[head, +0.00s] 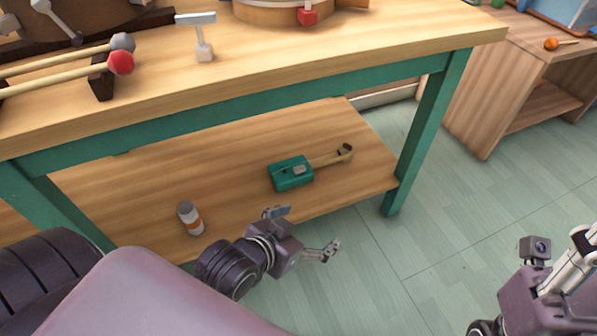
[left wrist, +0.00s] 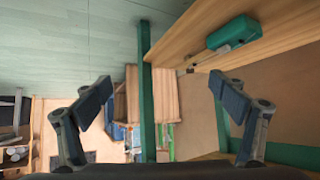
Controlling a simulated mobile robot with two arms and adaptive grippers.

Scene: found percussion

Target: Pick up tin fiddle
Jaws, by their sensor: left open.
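The tin fiddle is a green box body (head: 291,174) with a thin wooden neck, lying on the lower shelf of the green-legged table. Its neck points right and back in the head view. In the left wrist view its green body (left wrist: 235,33) is at the upper right. My left gripper (head: 305,229) is open and empty at the shelf's front edge, nearer to me than the fiddle and apart from it. Both its fingers (left wrist: 163,98) show spread wide in the left wrist view. My right gripper (head: 560,265) is partly in view at the lower right; its fingertips are unclear.
Mallets (head: 120,62) lie on top. The floor at right is clear.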

